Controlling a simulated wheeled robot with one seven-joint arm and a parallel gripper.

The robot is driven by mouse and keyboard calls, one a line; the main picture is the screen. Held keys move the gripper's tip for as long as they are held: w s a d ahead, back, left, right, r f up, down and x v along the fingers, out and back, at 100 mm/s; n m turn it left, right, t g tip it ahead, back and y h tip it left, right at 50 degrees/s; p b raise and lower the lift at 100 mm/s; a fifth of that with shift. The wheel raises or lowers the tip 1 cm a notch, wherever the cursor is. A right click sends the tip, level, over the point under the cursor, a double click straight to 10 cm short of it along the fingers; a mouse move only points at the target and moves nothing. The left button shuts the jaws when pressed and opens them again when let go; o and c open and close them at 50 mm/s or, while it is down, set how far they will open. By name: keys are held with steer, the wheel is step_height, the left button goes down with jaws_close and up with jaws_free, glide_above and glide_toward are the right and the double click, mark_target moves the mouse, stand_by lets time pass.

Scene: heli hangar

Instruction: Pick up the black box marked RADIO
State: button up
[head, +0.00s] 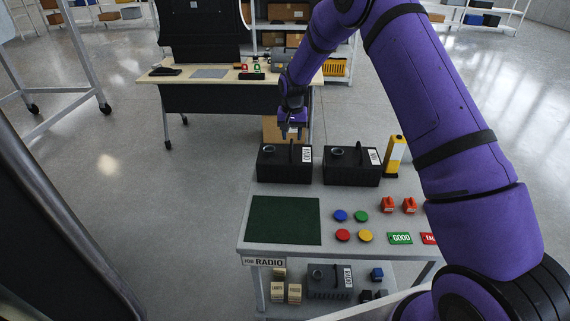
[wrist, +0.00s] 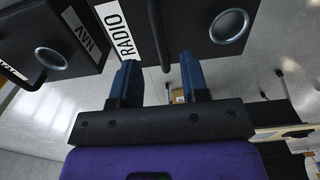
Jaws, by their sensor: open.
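The black box marked RADIO (head: 285,170) stands upright on the grey table, left of a similar black box. In the wrist view the RADIO box (wrist: 195,40) shows its white label, a round metal ring and a dark handle (wrist: 157,32) on top. My gripper (head: 293,132) is over the back of this box. In the wrist view its two blue fingers (wrist: 161,72) are apart and empty, with the handle's end in line with the gap between them. I cannot tell whether they touch it. The box marked NAV (head: 350,171) stands to the right; it also shows in the wrist view (wrist: 45,40).
A yellow and white device (head: 395,156) stands right of the NAV box. A green mat (head: 285,220), coloured discs, red items and GOOD tag (head: 400,238) lie nearer. A third dark box (head: 325,283) is on the lower shelf. A wooden desk (head: 220,77) stands behind.

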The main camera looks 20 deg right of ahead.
mark_target(291, 144)
steer(key=shift+f, duration=2.6)
jaws_close()
steer(key=shift+r, duration=0.1)
